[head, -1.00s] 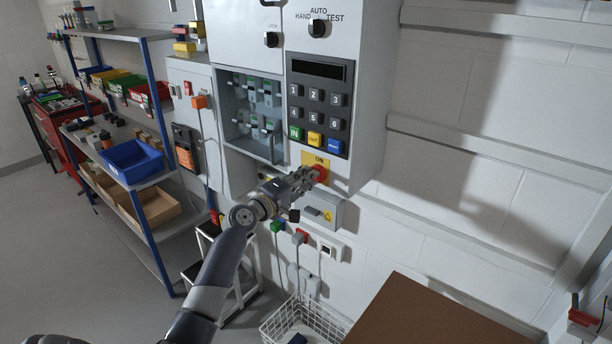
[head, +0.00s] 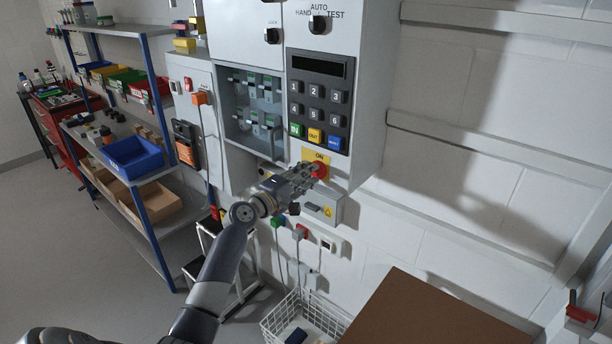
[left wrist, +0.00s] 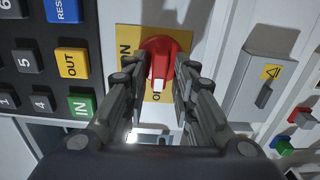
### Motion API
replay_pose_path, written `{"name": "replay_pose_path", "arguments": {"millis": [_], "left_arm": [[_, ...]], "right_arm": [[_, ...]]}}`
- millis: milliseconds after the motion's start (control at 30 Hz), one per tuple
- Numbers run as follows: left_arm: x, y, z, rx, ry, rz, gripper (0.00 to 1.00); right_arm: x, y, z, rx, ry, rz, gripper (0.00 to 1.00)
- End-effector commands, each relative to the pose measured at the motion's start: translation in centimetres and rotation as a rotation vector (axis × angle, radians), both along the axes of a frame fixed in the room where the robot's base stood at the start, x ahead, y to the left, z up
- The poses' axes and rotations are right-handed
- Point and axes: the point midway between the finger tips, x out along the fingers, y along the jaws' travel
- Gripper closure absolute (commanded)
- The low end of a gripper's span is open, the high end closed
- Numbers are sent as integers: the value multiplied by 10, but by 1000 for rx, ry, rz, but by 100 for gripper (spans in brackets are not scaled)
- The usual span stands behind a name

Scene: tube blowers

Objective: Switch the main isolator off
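The main isolator is a red rotary knob (head: 319,170) on a yellow plate (head: 309,155) marked ON, low on the grey cabinet. The knob also shows in the left wrist view (left wrist: 164,58), with a white mark on its lower side. That mark faces a partly hidden label beginning with O; the ON label is at the plate's left there. My left gripper (left wrist: 160,72) is open, its fingertips apart on either side of the knob; I cannot tell whether they touch it. In the head view the left gripper (head: 306,174) partly covers the knob. My right gripper is out of view.
A keypad (head: 320,100) sits just above the isolator. A grey box with a warning label (head: 322,208) is just below. A wire basket (head: 290,318) and a brown board (head: 430,315) are lower down. Shelves with bins (head: 135,158) stand at the left.

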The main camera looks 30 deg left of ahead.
Motion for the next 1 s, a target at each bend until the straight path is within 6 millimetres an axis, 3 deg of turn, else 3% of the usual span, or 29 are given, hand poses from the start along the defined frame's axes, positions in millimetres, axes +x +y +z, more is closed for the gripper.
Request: {"name": "replay_pose_path", "arguments": {"millis": [467, 1000], "left_arm": [[-10, 1, -1, 3, 0, 1, 67], [-102, 8, -1, 2, 2, 0, 67]], "right_arm": [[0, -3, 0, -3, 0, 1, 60], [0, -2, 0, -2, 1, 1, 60]]}}
